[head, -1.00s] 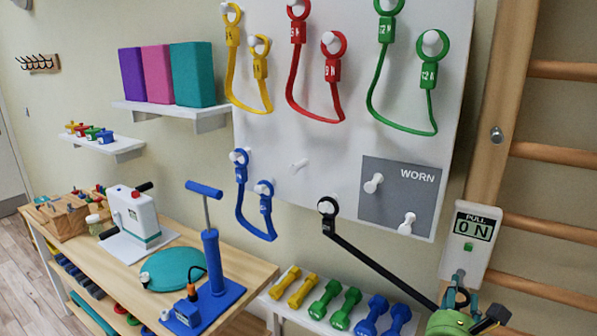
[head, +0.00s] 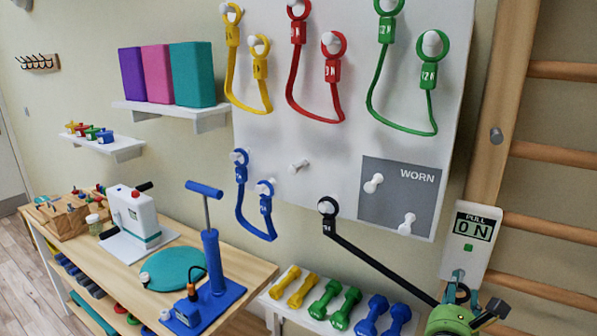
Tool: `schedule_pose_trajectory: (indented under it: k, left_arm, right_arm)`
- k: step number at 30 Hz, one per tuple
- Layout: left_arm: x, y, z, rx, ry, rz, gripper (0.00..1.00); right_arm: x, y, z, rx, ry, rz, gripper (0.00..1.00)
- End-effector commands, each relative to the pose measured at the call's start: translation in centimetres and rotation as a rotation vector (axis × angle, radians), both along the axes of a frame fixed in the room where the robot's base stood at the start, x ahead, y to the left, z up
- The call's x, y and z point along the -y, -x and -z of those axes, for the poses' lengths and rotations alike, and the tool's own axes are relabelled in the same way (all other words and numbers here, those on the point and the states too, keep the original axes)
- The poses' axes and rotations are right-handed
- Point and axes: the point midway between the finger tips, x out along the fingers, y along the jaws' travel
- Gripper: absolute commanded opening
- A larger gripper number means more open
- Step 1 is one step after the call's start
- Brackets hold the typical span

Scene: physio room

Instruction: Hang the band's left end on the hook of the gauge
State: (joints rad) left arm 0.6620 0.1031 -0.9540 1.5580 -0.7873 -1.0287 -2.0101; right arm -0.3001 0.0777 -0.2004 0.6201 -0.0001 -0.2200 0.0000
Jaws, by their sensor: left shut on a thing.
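The black band (head: 372,265) has one ring end (head: 328,207) on a peg of the white board. From there its strap runs taut, down and right, to my left gripper (head: 462,308). My left gripper is shut on the band's other end, which its fingers mostly hide. The gauge (head: 468,240) is a white box on the wooden post, its display reading 0 N under the word PULL. Its hook (head: 459,277) hangs just above my left gripper; I cannot tell whether the band's end touches it. My right gripper is out of view.
Yellow, red, green and blue bands hang on the white board (head: 300,205). A grey WORN panel (head: 395,205) has two empty pegs. Wooden wall bars (head: 555,155) stand right of the gauge. Dumbbells lie on a low shelf below; a blue pump (head: 212,265) stands on the table.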

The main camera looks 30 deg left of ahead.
Motion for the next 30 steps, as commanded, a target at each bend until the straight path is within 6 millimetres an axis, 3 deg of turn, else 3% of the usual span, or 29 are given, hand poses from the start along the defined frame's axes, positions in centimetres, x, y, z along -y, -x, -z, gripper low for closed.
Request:
schedule_pose_trajectory:
  k: [30]
  left_arm:
    - [0.1, -2.1, 0.0, 0.001, 0.001, 0.001, 0.0]
  right_arm:
    - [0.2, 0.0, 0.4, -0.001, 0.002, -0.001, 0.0]
